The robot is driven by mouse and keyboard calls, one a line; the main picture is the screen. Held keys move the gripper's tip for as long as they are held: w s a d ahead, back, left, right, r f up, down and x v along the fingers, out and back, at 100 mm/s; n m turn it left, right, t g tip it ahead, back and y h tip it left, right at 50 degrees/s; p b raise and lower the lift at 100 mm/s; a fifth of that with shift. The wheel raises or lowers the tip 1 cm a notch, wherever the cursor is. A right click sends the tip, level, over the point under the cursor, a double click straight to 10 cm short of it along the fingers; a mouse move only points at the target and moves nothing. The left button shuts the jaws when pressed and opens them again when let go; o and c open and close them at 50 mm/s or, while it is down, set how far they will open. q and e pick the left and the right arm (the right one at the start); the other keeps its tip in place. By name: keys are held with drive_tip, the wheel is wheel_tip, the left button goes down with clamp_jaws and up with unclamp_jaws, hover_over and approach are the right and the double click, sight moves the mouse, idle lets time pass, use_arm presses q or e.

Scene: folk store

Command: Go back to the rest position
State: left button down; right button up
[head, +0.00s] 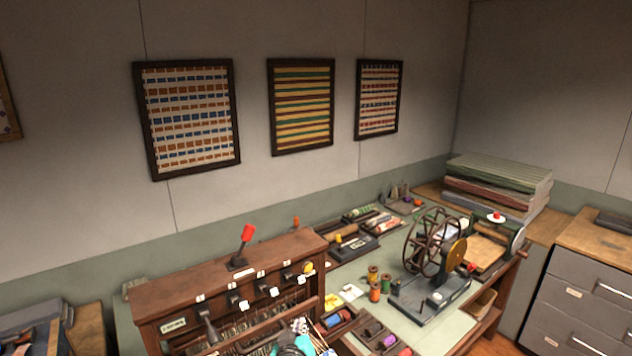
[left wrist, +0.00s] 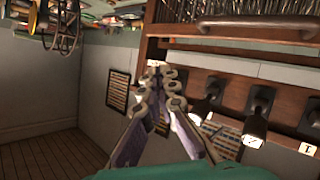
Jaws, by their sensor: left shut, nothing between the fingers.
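Most of my left arm is out of the head view. My right gripper is in neither view.
A green-topped worktable (head: 350,277) stands right of the cabinet, bearing a spoked winding wheel (head: 432,240), thread spools (head: 374,292) and small trays. Stacked fabric boards (head: 500,180) lie at the back. A grey drawer unit (head: 580,300) stands at right. A red-knobbed lever (head: 246,235) rises from the cabinet top.

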use_arm(q)
drive_tip(key=s+a+f+m+g+y+b, duration=0.1)
drive_tip(key=s+a+f+g+b, duration=0.15)
drive_tip(key=s+a, duration=0.3)
drive_tip(key=s+a+f+g+y+b, duration=0.1)
drive_tip(key=s+a+f+b, duration=0.25)
drive_tip(key=s+a, duration=0.2)
drive_tip(key=s+a+f+m+g+b, duration=0.1)
drive_tip(key=s+f+b, duration=0.1)
drive_tip(key=s, duration=0.5)
drive_tip(key=s+a+f+m+g+h+b, duration=0.1)
drive_tip(key=s+f+m+g+b, duration=0.1)
drive_tip(key=s+f, duration=0.3)
drive_tip(key=s+b, duration=0.1)
drive_tip(key=s, duration=0.2)
drive_tip(key=shift+s+a+f, duration=0.15)
drive_tip(key=shift+s+a, duration=0.1)
drive_tip(key=shift+a, duration=0.15)
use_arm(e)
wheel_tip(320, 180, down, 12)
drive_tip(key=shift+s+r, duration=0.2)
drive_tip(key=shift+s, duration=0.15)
use_arm(q)
drive_tip(key=shift+w, duration=0.1)
